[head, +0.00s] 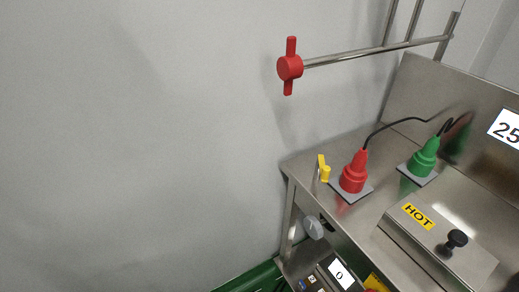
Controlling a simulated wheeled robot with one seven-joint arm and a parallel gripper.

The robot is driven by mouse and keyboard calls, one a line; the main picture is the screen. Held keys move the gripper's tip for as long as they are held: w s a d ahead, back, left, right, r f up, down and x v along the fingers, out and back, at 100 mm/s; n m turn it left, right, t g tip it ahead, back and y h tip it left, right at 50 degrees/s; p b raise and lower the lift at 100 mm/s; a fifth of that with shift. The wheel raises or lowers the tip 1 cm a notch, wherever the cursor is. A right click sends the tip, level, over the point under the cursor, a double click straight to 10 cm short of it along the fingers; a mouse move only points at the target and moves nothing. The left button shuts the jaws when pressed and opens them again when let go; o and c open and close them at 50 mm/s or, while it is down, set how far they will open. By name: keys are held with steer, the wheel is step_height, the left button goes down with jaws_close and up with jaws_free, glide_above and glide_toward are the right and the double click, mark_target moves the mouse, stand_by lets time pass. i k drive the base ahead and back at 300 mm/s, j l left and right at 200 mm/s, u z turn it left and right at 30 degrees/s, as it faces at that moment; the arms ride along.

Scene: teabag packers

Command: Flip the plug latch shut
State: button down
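A small yellow latch (324,170) stands at the left corner of the steel worktop, just left of the red plug. Its lever points up and does not appear to lie over the plug. The red plug (353,176) stands upright on a grey square plate, with a black cable rising from its top. A green plug (424,160) stands on a similar plate to the right, also with a black cable. My gripper is not in view.
A steel box lid with a yellow HOT label (418,215) and black knob (456,240) lies right of the plugs. A red-handled valve (290,67) on a pipe hangs above. A panel reading 0 (341,275) sits below. Left is bare wall (130,140).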

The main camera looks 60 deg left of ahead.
mark_target(325, 170)
steer(key=u, duration=0.7)
steer(key=k+j+u, duration=0.1)
steer(key=u, duration=0.25)
steer(key=i, duration=0.15)
